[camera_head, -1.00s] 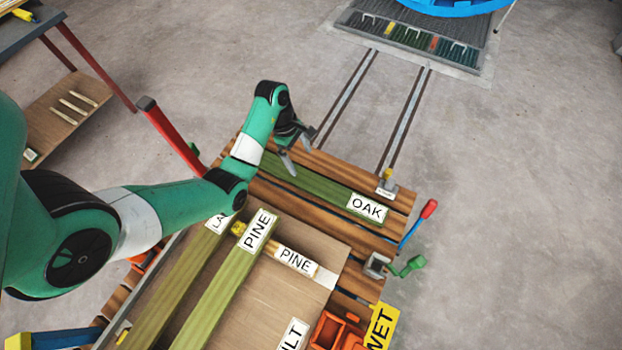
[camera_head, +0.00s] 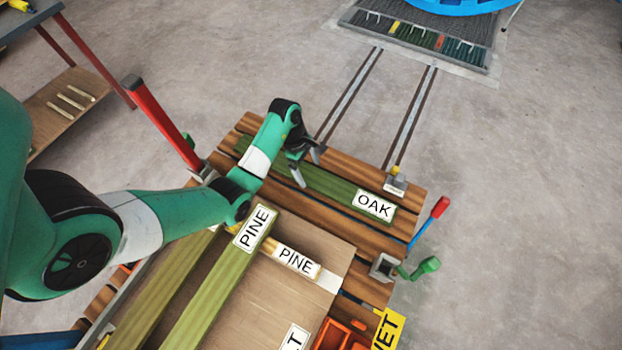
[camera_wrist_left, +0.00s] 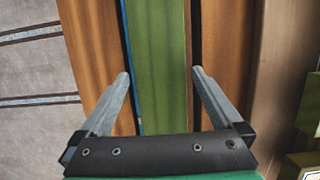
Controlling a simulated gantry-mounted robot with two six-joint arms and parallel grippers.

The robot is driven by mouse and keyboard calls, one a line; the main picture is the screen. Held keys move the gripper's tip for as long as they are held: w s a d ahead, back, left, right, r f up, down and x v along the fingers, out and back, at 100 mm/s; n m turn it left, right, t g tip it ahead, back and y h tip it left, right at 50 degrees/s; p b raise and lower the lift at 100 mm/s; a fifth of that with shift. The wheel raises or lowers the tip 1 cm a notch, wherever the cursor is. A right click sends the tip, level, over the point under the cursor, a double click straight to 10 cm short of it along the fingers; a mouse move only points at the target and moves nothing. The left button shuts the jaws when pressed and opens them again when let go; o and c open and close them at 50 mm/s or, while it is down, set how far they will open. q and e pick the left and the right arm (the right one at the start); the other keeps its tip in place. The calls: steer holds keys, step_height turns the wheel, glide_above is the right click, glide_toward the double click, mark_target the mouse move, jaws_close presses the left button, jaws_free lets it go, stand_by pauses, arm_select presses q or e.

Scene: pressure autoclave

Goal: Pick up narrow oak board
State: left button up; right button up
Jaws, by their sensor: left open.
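The narrow oak board (camera_head: 336,187) is a green-tinted strip with a white OAK label (camera_head: 374,206) at its right end. It lies on the brown slatted deck at the far side. My left gripper (camera_head: 307,170) is open and empty over the middle of this board. In the left wrist view the open fingers (camera_wrist_left: 160,73) point along the picture with the green board (camera_wrist_left: 157,50) between them, one finger on each side. How high the fingertips are above the deck is hard to tell. My right gripper is not in view.
A green board labelled PINE (camera_head: 222,283) and a short PINE piece (camera_head: 297,261) lie nearer, on a wooden panel (camera_head: 262,311). A red post (camera_head: 160,122) stands left of the deck. A red-and-blue lever (camera_head: 428,222) and green handle (camera_head: 425,267) stick out at right.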

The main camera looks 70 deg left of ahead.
arm_select(q)
steer(key=shift+x, duration=1)
steer(key=shift+r, duration=0.1)
steer(key=shift+c, duration=0.3)
jaws_close()
